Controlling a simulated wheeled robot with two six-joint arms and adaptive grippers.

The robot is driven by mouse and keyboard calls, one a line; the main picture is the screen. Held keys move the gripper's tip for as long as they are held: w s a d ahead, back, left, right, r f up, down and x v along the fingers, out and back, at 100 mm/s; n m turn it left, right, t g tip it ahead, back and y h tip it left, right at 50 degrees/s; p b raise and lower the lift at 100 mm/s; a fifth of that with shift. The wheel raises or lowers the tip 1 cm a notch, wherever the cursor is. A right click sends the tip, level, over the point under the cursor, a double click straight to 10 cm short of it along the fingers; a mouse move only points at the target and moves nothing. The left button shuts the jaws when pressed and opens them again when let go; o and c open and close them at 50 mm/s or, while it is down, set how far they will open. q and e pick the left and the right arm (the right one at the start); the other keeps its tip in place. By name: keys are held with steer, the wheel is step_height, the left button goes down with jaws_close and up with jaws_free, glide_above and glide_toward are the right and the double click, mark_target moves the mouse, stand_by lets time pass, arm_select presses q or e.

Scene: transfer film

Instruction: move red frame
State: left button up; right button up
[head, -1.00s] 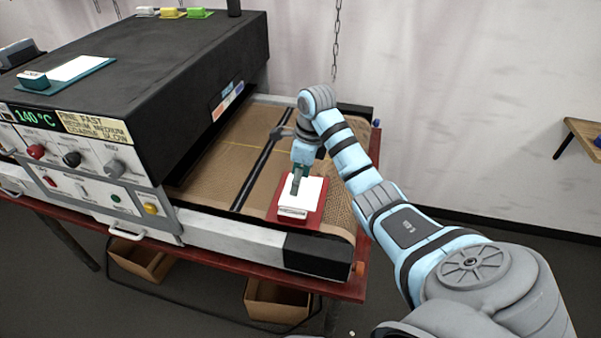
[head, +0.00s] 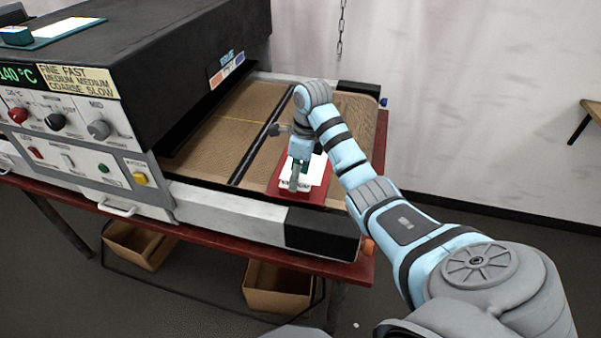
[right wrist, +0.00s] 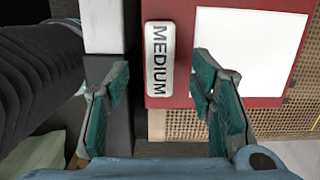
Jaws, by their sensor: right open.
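The red frame (head: 318,194) lies flat on the brown mesh belt at the machine's front right end. It has a white sheet and a white label block (right wrist: 159,58) reading MEDIUM at its near edge. My right gripper (head: 296,184) is over this near edge and hides part of it. In the right wrist view the right gripper (right wrist: 160,92) is open, with one green-padded finger on each side of the label's line. The label lies just beyond and between the fingertips. Contact cannot be told. My left gripper is not in view.
The black heater hood (head: 150,70) stands over the belt (head: 240,105) on the left, with a teal frame (head: 85,25) on top. A dark strip crosses the belt left of the red frame. Cardboard boxes (head: 278,285) sit below the table (head: 230,255). A small shelf is far right.

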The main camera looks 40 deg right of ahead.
step_height(320, 180, down, 2)
steer(key=shift+w+f+b, duration=0.1)
steer(key=shift+f+b, duration=0.1)
steer(key=shift+b, duration=0.3)
steer(key=shift+a+f+p, duration=0.1)
steer(key=shift+f+p, duration=0.2)
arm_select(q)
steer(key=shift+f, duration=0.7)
arm_select(e)
steer(key=shift+w+f, duration=0.15)
steer(key=shift+f, duration=0.45)
steer(key=shift+c, duration=0.6)
